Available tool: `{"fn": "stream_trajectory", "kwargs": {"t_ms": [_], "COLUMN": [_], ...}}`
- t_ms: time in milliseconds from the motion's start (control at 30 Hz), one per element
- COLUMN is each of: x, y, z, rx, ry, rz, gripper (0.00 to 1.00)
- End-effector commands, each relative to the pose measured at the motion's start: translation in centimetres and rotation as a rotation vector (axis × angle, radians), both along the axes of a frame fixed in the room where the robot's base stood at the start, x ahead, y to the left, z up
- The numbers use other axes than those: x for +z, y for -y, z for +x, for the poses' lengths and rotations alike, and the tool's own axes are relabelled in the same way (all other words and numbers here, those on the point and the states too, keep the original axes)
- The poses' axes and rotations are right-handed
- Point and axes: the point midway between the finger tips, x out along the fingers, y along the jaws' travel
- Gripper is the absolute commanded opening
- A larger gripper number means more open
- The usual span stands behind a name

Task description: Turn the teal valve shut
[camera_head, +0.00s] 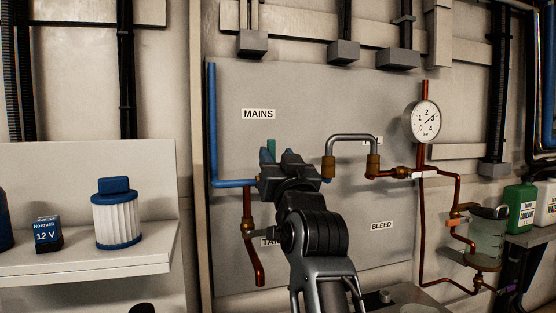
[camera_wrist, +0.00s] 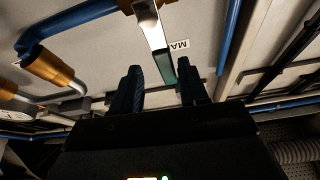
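The teal valve handle (camera_head: 271,146) shows just above my gripper in the head view, standing up from the line of the blue pipe (camera_head: 232,183). The valve body is hidden behind my gripper there. In the wrist view the handle is a metal lever with a teal grip (camera_wrist: 163,68), running from a brass body at the top edge. My gripper (camera_wrist: 160,76) is open, with one dark finger on each side of the teal grip. Gaps show on both sides of the grip; I cannot tell how deep it sits between the fingers.
A MAINS label (camera_head: 258,114) is on the grey panel above the valve. A bent grey pipe (camera_head: 351,138) and a pressure gauge (camera_head: 425,121) are to the right. A shelf (camera_head: 90,264) with a filter (camera_head: 116,215) and a 12 V box (camera_head: 47,234) stands at the left.

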Motion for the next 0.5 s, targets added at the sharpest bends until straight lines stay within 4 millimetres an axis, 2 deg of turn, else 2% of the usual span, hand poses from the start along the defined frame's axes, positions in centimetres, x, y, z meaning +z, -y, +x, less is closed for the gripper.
{"fn": "stream_trajectory", "kwargs": {"t_ms": [167, 500], "x": [-0.8, -2.8], "y": [0.2, 1.5], "z": [-1.3, -5.9], "rx": [0.001, -0.001], "ry": [-0.001, -0.001], "rz": [-0.002, -0.001], "gripper": [0.44, 0.44]}}
